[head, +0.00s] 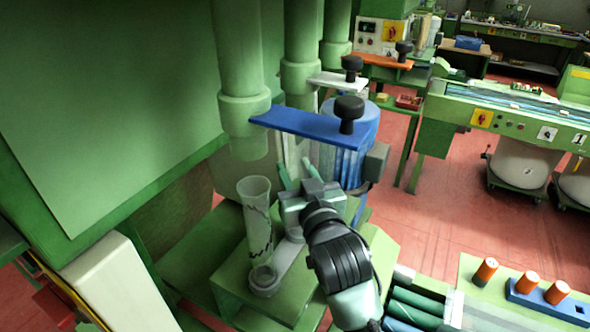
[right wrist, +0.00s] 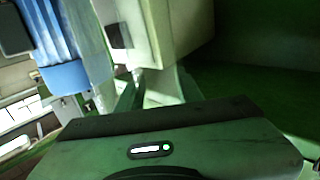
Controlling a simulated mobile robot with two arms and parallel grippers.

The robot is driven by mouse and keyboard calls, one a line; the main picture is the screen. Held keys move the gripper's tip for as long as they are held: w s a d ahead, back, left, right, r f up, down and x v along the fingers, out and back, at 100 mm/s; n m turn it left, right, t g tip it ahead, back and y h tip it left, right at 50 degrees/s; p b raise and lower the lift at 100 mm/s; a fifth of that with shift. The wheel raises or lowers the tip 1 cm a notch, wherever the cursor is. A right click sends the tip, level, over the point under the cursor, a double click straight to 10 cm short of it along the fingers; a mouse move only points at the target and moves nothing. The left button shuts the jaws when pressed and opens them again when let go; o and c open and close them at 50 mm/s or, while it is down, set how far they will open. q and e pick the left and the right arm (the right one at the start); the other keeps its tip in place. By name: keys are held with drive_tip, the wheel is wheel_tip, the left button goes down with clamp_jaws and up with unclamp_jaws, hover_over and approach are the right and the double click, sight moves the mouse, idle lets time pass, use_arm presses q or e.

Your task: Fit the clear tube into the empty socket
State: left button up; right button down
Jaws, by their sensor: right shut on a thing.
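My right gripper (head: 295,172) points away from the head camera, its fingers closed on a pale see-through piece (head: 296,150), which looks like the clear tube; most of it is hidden. In the right wrist view the finger area is dim, and I cannot make out the grip clearly. A clear tube with dark crack-like lines (head: 257,215) stands left of the gripper, below the nearest green pipe (head: 242,120). A small round cup-like socket (head: 265,281) is at its foot; I cannot tell whether the tube sits in it. My left gripper is not in view.
A blue lever (head: 305,124) with a black knob hangs above my right gripper, with white (head: 338,81) and orange (head: 385,61) levers beyond. A blue ribbed cylinder (head: 350,140) is close on the right. Orange-topped pieces (head: 528,281) stand at lower right.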

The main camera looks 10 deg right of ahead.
drive_tip(key=shift+f+b, duration=0.6)
drive_tip(key=shift+f, duration=0.7)
idle(1.0)
drive_tip(key=c, duration=0.8)
unclamp_jaws()
drive_tip(key=shift+c, duration=0.2)
drive_tip(key=s+d+b, duration=0.1)
drive_tip(key=s+b, duration=0.1)
drive_tip(key=s, duration=0.5)
drive_tip(key=shift+s+d, duration=0.25)
drive_tip(key=shift+s, duration=0.1)
